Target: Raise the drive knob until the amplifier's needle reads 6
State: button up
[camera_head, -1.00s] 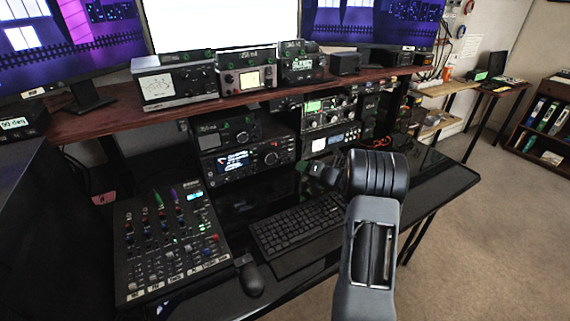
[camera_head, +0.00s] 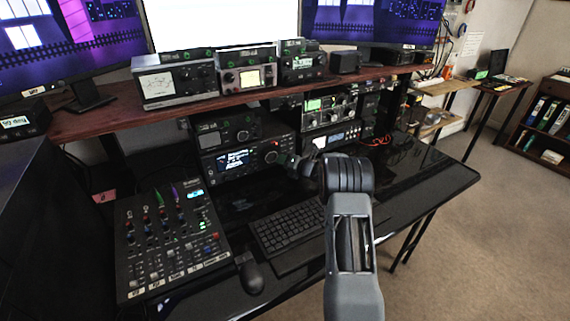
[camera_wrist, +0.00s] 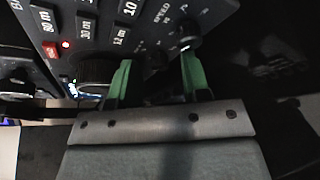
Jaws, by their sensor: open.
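My gripper (camera_wrist: 157,76) is open, its two green-tipped fingers apart, close to a black radio front panel in the wrist view. A small knob (camera_wrist: 187,38) under a "SPEED" label sits just beyond the right fingertip. A large ribbed dark knob (camera_wrist: 97,70) is beside the left finger, partly covered by it. I see no knob clearly held, and I cannot read which one is the drive knob. In the head view my gripper (camera_head: 297,166) is dark and small, at the right side of the radio with a lit screen (camera_head: 238,160). I cannot make out the amplifier's needle.
Band buttons (camera_wrist: 88,27) and a red light (camera_wrist: 66,44) are on the panel. A mixer (camera_head: 170,240), keyboard (camera_head: 288,222) and mouse (camera_head: 251,275) lie on the black desk. A wooden shelf (camera_head: 110,122) with several devices overhangs the radios. The desk's right part is bare.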

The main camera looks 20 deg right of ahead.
jog(key=shift+c, duration=0.3)
grip_shut()
jog(key=shift+d+f+m+y+b, duration=0.1)
jog(key=shift+f+m+y+b, duration=0.35)
jog(key=shift+m+b, duration=0.6)
jog(key=shift+r+m+t+y+b, duration=0.35)
jog(key=shift+m+t+b, duration=0.15)
jog(key=shift+m, duration=0.35)
jog(key=shift+o, duration=0.3)
grip_release()
jog(key=shift+s, duration=0.1)
jog(key=shift+v, duration=3.65)
